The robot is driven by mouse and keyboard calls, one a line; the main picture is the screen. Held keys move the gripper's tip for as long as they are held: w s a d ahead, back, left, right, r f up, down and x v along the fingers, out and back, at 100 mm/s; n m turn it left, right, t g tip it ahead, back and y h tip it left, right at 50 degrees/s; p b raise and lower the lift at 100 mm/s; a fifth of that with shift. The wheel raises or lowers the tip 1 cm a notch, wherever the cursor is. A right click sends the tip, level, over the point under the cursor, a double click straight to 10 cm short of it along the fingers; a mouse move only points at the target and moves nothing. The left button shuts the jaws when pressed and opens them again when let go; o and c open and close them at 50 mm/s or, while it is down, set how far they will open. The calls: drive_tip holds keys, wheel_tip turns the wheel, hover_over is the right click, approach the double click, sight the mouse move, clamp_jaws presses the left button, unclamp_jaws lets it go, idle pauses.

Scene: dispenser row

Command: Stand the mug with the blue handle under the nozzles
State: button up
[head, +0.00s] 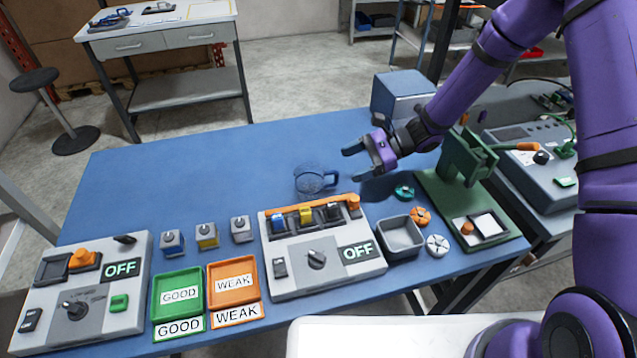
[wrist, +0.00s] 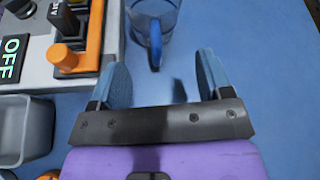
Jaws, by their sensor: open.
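The clear, bluish mug (head: 312,181) stands upright on the blue table, behind the middle grey machine, with its blue handle on the right side. In the wrist view the mug (wrist: 168,12) is at the top, partly cut off, and its blue handle (wrist: 155,45) points towards my gripper. My gripper (head: 358,161) is open and empty, to the right of the mug and apart from it. In the wrist view the two blue fingers of my gripper (wrist: 162,72) stand either side of bare table, with the handle just beyond them. I cannot clearly make out which parts are the nozzles.
The middle grey machine (head: 316,275) has an orange bar with blue, yellow and black blocks. A grey bin (head: 402,250), orange and white round parts and a green stand (head: 430,190) are to the right. A blue-grey box (head: 395,95) stands behind. The table's left rear is clear.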

sight(328, 173)
drive_tip(key=x, duration=0.7)
drive_tip(key=shift+s+a, duration=0.15)
drive_tip(key=shift+r, duration=0.1)
drive_tip(key=c, duration=0.9)
